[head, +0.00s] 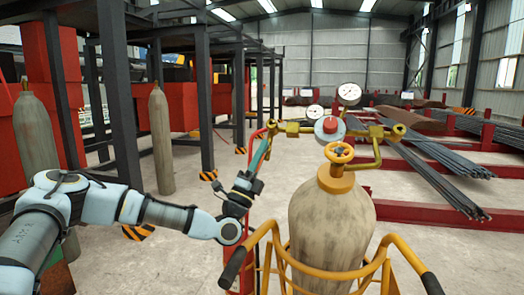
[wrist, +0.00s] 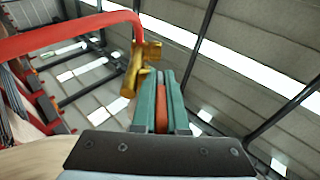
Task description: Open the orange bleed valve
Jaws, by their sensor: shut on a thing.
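My gripper (head: 262,157) is raised at the left end of the brass regulator assembly on the gas cylinder (head: 330,222). In the wrist view its two teal fingers (wrist: 161,100) are shut on a narrow orange piece, the bleed valve's handle (wrist: 161,112). The handle lies between the fingers, close beside a brass fitting (wrist: 136,70). The fitting's brass end also shows in the head view (head: 273,128), just above the fingertips. How far the handle is turned cannot be told.
The regulator has a red knob (head: 330,125) and two gauges (head: 349,94). A yellow handwheel (head: 339,153) tops the cylinder. A yellow cart frame (head: 382,262) surrounds it. A red hose (wrist: 62,38) runs to the fitting. Other cylinders (head: 161,137) stand at left.

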